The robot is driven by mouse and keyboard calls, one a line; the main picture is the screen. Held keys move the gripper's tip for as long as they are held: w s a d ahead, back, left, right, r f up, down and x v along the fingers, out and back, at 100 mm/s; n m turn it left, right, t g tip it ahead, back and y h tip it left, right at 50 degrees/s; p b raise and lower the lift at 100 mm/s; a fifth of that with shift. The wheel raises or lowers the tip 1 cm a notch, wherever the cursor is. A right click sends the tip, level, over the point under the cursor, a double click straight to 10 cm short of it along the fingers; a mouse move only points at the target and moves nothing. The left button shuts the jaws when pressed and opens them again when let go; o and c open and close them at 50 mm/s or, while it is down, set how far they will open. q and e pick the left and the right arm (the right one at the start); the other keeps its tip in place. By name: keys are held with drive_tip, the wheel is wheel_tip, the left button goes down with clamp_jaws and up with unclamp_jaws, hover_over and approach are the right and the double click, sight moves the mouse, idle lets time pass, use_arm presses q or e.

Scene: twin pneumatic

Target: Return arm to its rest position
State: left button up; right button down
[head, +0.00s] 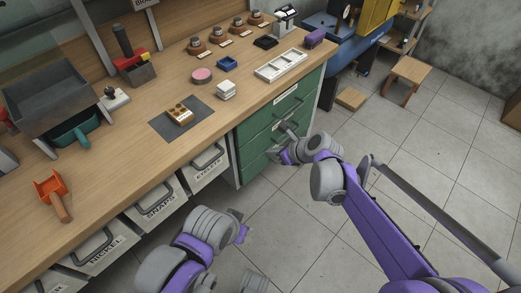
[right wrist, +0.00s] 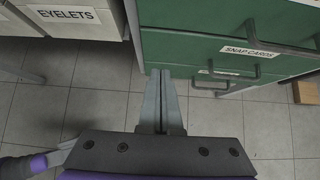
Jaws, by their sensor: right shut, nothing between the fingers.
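My right gripper (head: 289,131) is in front of the green drawer unit (head: 246,160) under the bench, and its fingers are hard to make out in the head view. In the right wrist view its two grey fingers (right wrist: 162,104) lie together, shut and empty, pointing toward the drawer fronts. I cannot tell whether the fingertips touch the unit. My left arm is low in the head view, in front of the bench bins. Its gripper (head: 243,230) shows only in part, and its jaws cannot be made out.
The wooden bench (head: 125,165) holds a dark mat (head: 198,108) with a small wooden block, a white tray (head: 281,66) and an orange scoop (head: 51,188). Labelled bins (head: 165,205) and drawer handles (right wrist: 255,49) face my arms. A stool (head: 411,70) stands beyond; tiled floor is open at right.

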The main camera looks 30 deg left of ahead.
use_arm(q)
drive_tip(key=shift+s+r, duration=0.1)
drive_tip(key=shift+r, duration=0.35)
use_arm(e)
drive_tip(key=v, duration=0.3)
drive_tip(key=shift+s+d+r, duration=0.1)
drive_tip(key=shift+d+r, duration=0.15)
